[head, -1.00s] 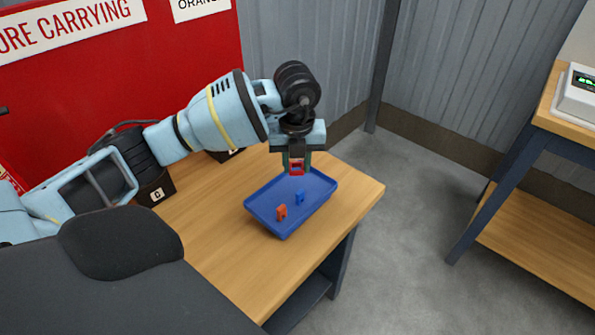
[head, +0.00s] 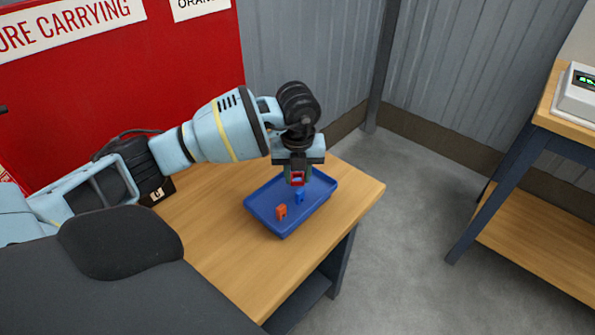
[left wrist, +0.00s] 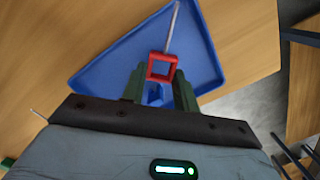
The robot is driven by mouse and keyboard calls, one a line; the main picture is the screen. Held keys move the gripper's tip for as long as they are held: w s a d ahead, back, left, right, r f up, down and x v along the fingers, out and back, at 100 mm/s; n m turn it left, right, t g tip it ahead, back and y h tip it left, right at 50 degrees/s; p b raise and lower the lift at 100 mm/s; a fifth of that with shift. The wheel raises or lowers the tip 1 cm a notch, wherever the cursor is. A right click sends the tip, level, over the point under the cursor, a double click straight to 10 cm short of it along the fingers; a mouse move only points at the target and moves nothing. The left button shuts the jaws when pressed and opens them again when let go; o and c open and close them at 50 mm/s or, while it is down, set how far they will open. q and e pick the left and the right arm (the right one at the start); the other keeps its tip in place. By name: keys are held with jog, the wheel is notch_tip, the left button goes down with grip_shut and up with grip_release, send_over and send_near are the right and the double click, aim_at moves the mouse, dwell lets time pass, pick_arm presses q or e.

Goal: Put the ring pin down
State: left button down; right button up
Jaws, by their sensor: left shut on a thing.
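The ring pin (left wrist: 161,67) has a red square ring and a thin grey shaft in the left wrist view. Its red ring also shows in the head view (head: 297,181). My left gripper (head: 297,178) is shut on it and points down over the blue tray (head: 268,223). In the left wrist view the tray (left wrist: 100,72) lies beneath the pin, and the shaft reaches out past the ring toward the top. I cannot tell whether the pin touches the tray. My right gripper is not in view.
An orange piece (head: 281,212) and a blue piece (head: 300,196) lie in the tray. The tray stands on a wooden table (head: 215,255) near its right edge. A black box marked C (head: 158,192) is behind my left arm. Another bench (head: 535,250) stands at right.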

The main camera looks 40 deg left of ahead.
pick_arm(q)
jog(key=shift+f, duration=0.25)
jog(key=c, duration=1.1)
grip_release()
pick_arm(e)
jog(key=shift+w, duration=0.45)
pick_arm(q)
jog(key=shift+r, duration=0.15)
jog(key=shift+r, duration=0.3)
jog(key=shift+s+d+r+p, duration=0.1)
jog(key=shift+s+r+p, duration=0.05)
jog(key=shift+r, duration=1.9)
jog(key=shift+s+d+r+p, duration=0.1)
jog(key=shift+d+r+p, duration=0.1)
jog(key=shift+r, duration=1.85)
jog(key=shift+s+d+r+p, duration=0.1)
jog(key=shift+s+r+p, duration=0.05)
jog(key=shift+r, duration=1.9)
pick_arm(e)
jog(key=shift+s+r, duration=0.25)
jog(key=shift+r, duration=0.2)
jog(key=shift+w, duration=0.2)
